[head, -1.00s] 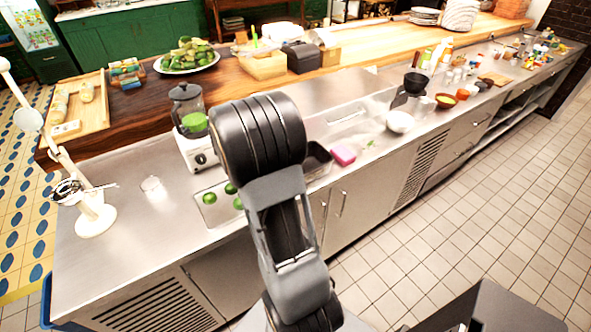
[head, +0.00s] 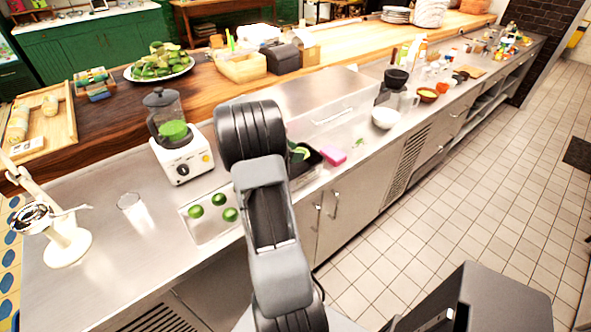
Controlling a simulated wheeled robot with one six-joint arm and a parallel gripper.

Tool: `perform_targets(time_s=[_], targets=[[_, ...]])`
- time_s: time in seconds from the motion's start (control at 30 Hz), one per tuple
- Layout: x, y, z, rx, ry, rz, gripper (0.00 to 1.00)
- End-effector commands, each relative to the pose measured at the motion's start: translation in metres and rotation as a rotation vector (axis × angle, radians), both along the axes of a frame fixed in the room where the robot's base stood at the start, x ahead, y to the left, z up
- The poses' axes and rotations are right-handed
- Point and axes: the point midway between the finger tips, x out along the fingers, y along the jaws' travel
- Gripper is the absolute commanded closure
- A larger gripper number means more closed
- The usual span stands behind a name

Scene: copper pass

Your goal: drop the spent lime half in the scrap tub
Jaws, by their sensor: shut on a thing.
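A black tub (head: 312,160), likely the scrap tub, is set at the counter's front edge, partly hidden by my arm. A small green piece (head: 300,152) shows at its left side against my arm. It may be the lime half, but I cannot tell whether it is held or lies in the tub. My gripper is hidden behind my own arm. Three green limes (head: 219,199) sit on a shallow metal tray (head: 192,228) left of my arm.
A blender (head: 178,158), a glass (head: 133,208) and a white citrus press (head: 66,246) stand to the left. A pink sponge (head: 334,156) lies right of the tub, with a white bowl (head: 385,118) beyond.

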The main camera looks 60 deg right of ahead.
Motion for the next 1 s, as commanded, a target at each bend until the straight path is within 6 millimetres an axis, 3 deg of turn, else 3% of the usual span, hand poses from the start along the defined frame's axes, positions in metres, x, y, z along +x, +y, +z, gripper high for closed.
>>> perform_targets(time_s=[0.5, 0.53, 0.8, 1.0], targets=[[0.0013, 0.0013, -0.0105, 0.0, -0.001, 0.004, 0.58], [0.0013, 0.0012, -0.0104, 0.0, -0.001, 0.004, 0.47], [0.0012, 0.0012, -0.0103, 0.0, 0.0, 0.003, 0.21], [0.0012, 0.0013, -0.0104, 0.001, -0.001, 0.003, 0.2]])
